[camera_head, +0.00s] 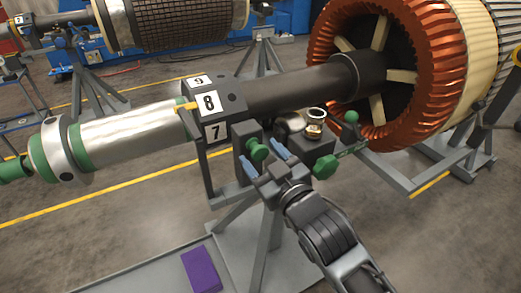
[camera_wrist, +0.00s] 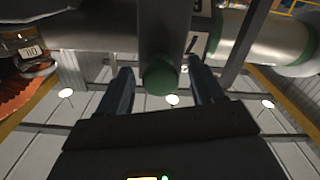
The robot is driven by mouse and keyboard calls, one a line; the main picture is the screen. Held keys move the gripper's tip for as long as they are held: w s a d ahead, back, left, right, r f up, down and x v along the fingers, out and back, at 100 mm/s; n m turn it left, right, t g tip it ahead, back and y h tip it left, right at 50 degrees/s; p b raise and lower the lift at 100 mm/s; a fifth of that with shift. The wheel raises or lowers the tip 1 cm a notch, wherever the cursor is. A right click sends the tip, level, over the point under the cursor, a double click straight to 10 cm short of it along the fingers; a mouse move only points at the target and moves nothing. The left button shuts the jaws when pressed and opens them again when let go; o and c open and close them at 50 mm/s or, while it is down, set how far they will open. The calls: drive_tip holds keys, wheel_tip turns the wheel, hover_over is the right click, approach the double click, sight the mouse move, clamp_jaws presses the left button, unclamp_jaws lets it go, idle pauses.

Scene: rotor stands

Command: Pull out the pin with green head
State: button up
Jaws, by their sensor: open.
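The pin's green head (camera_head: 257,149) sticks out of a dark grey block on the rotor stand in the head view. In the wrist view the round green head (camera_wrist: 160,76) sits at the centre, in front of the dark block. My gripper (camera_head: 266,159) is open, with one blue finger on each side of the green head. In the wrist view my gripper (camera_wrist: 160,88) shows visible gaps between the head and both fingers. The pin's shaft is hidden behind its head.
A green handle (camera_head: 325,167) and a green knob (camera_head: 351,118) are close on the right. The numbered block (camera_head: 222,100) and shaft lie above. A copper-wound stator (camera_head: 440,75) stands at the right. A purple box (camera_head: 202,270) lies on the grey base below.

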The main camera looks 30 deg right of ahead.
drive_tip(key=shift+w, duration=0.6)
clamp_jaws()
